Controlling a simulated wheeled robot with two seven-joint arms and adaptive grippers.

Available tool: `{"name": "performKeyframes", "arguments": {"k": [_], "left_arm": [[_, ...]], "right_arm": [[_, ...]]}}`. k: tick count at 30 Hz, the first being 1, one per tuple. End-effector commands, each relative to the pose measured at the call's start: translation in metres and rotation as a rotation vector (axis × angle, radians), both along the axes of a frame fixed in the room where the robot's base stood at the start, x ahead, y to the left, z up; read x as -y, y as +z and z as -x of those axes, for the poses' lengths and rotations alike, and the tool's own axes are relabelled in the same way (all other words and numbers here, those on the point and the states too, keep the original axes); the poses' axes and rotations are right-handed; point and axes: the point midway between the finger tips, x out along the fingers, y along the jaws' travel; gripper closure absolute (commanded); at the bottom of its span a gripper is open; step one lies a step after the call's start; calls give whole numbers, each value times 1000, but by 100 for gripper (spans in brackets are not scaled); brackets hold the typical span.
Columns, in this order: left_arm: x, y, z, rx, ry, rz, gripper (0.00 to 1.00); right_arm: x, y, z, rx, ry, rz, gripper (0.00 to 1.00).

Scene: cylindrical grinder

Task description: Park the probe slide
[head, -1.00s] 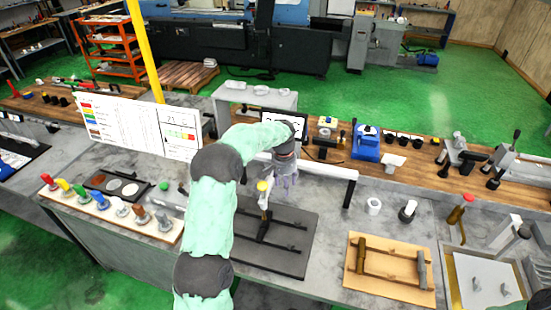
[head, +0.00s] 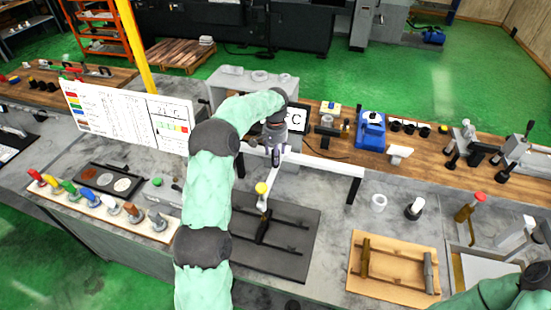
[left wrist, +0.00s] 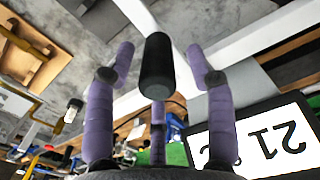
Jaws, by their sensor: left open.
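My left gripper (head: 276,155) is open at the white rail (head: 325,168) that spans the grey bench. In the left wrist view its purple fingers (left wrist: 157,85) stand on either side of a black cylindrical knob (left wrist: 156,68), apart from it. The white rail (left wrist: 143,18) lies behind the knob. I cannot make out in the head view what the knob is fixed to, since my gripper and arm cover that spot. My right gripper is outside the views.
Several coloured knobs stand on a white strip (head: 145,232) at left. A white chart board (head: 130,115) is behind them. A wooden tray (head: 395,284), a white ring (head: 378,202) and a red-topped handle (head: 478,197) are at right. A display (head: 297,118) stands behind the rail.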

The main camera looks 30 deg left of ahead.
Motion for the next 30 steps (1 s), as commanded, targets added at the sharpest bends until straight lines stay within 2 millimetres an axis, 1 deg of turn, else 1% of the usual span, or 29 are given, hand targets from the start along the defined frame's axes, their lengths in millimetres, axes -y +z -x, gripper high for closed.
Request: {"name": "performKeyframes", "arguments": {"k": [3, 6, 9, 19, 20, 21, 23, 24, 25, 26, 30], "left_arm": [[0, -17, 1, -2, 1, 0, 46], [0, -27, 0, 0, 1, 0, 46], [0, -33, 0, 2, 1, 0, 46], [0, -38, 0, 2, 1, 0, 46], [0, -37, 0, 2, 1, 0, 48], [0, -37, 0, 2, 1, 0, 60], [0, -37, 0, 2, 1, 0, 77], [0, -37, 0, 2, 1, 0, 88], [0, -37, 0, 2, 1, 0, 96], [0, -37, 0, 2, 1, 0, 100], [0, -38, 0, 2, 1, 0, 100]], "right_arm": [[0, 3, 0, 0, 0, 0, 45], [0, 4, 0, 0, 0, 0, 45], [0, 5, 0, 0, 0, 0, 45], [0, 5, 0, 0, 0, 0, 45], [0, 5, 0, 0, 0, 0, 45], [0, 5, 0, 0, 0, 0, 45], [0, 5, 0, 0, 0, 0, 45], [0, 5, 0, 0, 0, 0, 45], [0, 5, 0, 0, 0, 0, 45], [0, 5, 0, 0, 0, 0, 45], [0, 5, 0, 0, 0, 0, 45]]}}
